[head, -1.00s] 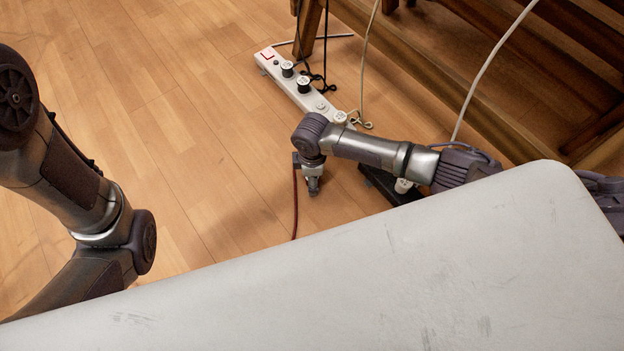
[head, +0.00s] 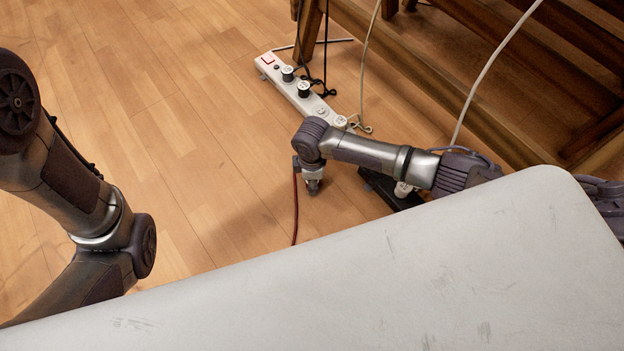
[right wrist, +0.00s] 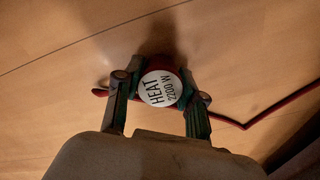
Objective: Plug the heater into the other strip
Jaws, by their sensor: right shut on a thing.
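The heater plug (right wrist: 160,88) has a round white cap reading "HEAT 2200 W" and a red cable (right wrist: 228,121). My right gripper (right wrist: 160,98) is shut on it, a finger on either side. In the head view my right gripper (head: 313,187) points down over the bare floor, with the red cable (head: 295,208) beside it; the plug itself is hard to make out there. A white strip (head: 316,104) with a red switch lies beyond it. A black strip (head: 382,187) lies right of the gripper, partly hidden by my arm and the table. My left gripper is out of view.
Two dark plugs with white caps (head: 288,73) (head: 303,89) and a white plug (head: 340,122) sit on the white strip. A white plug (head: 402,189) shows at the black strip. The pale table (head: 400,270) fills the front. Wooden furniture (head: 440,80) stands at the right.

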